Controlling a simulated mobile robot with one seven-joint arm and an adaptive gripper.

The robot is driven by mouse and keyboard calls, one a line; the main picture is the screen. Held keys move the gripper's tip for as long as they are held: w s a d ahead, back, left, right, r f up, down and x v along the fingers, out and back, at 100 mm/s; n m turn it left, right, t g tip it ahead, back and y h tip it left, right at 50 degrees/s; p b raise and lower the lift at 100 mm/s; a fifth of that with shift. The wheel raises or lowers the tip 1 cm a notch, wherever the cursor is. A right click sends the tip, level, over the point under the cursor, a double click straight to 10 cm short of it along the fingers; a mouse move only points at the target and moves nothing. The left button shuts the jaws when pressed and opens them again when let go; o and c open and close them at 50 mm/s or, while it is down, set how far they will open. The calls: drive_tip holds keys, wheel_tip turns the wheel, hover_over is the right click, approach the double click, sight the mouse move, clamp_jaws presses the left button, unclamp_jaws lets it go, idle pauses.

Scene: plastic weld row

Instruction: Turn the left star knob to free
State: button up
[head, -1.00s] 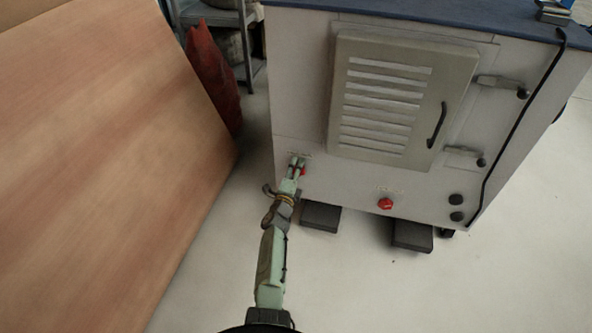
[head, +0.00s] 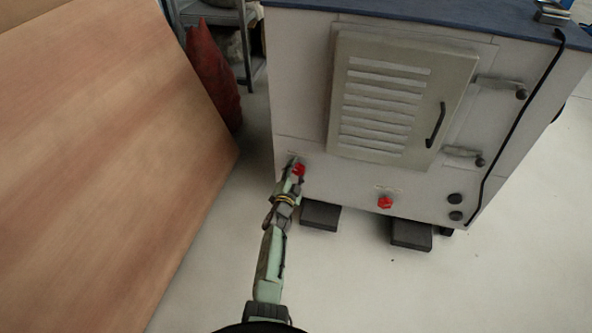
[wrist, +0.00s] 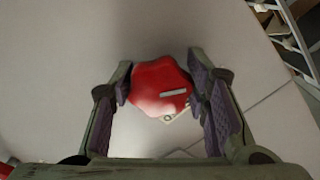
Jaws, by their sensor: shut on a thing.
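The left star knob (head: 299,170) is red and sits low on the left of the cabinet's front panel. It also shows in the wrist view (wrist: 158,78), lobed, with a pale bar mark lying nearly level on its face. My gripper (head: 294,168) reaches up to it from below. In the wrist view my gripper (wrist: 161,88) has one purple-padded finger on each side of the knob and is shut on it. A small pale plate with holes shows partly behind the knob's lower edge; its lettering cannot be read.
A second red star knob (head: 385,203) sits to the right on the same cabinet (head: 340,185). Two black round knobs (head: 455,207) are farther right. A large wooden panel (head: 110,150) stands close on the left. Dark feet (head: 320,216) stick out below the cabinet.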

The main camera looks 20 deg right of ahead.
sight(299, 144)
drive_tip(key=shift+n, duration=0.4)
drive_tip(key=o, duration=1.2)
wheel_tip(299, 144, up, 8)
drive_tip(key=shift+a, duration=0.15)
drive_tip(key=shift+r, duration=0.95)
